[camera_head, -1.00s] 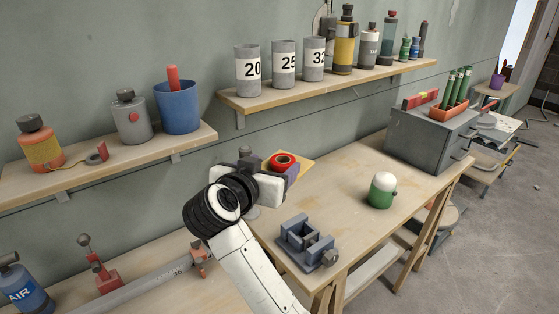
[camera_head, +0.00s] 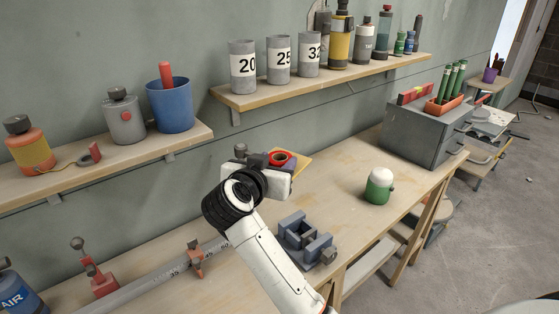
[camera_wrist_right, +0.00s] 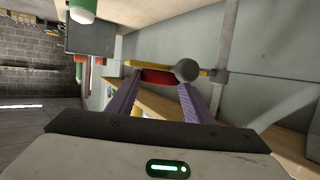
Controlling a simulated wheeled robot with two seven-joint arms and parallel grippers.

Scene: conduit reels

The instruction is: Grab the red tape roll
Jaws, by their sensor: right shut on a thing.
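The red tape roll (camera_head: 283,158) shows in the head view just beyond my right gripper (camera_head: 280,167), above the back of the workbench. A small yellow board (camera_head: 301,167) shows behind and beside it. In the right wrist view the red roll (camera_wrist_right: 158,77) sits between the purple fingertips of my right gripper (camera_wrist_right: 159,82), which is shut on it. The yellow board (camera_wrist_right: 148,65) and a grey ball (camera_wrist_right: 187,70) are close to the roll there. I cannot tell whether the roll still touches the board. My left gripper is not in view.
A grey vise (camera_head: 305,241) and a green bottle with a white top (camera_head: 379,186) stand on the workbench (camera_head: 345,185). A grey toolbox (camera_head: 425,130) is at its far end. Above is a shelf (camera_head: 330,80) with numbered cups and bottles. The bench middle is fairly clear.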

